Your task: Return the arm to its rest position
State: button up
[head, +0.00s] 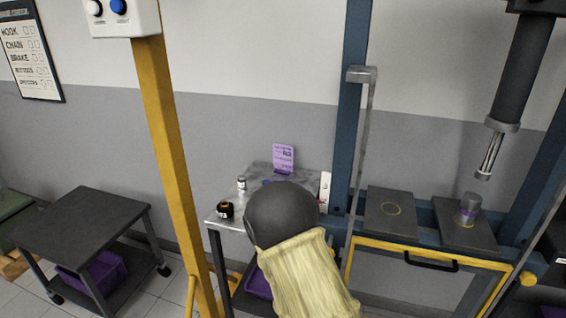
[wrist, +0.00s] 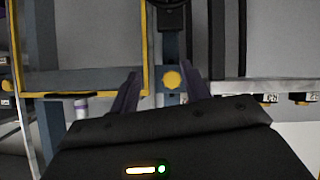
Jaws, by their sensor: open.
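My gripper (wrist: 160,90) shows in the wrist view, with its two dark fingers spread apart and nothing visible between them except the background. A yellow round knob (wrist: 172,79) on the blue frame appears behind the gap. In the head view my arm, with a pale yellow sleeve and a dark rounded joint, rises from the bottom centre in front of the small metal table (head: 226,222). The gripper's fingers cannot be made out in the head view.
A yellow post (head: 168,130) stands left of my arm. A dark cart (head: 80,222) is at left.

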jog(key=s+d+r+n+g+y+p, duration=0.1)
jog(key=s+d+r+g+y+p, duration=0.1)
jog(key=s+r+g, duration=0.2)
jog(key=s+d+r+n+g+y+p, duration=0.1)
jog(key=s+d+r+g+y+p, duration=0.1)
jog(key=s+r, duration=0.6)
notch_tip(320, 180, up, 6)
jog(key=shift+s+d+f+g+p, duration=0.25)
jog(key=shift+s+d+g+p, duration=0.2)
jog(key=shift+g, duration=0.65)
jog(key=shift+w, duration=0.15)
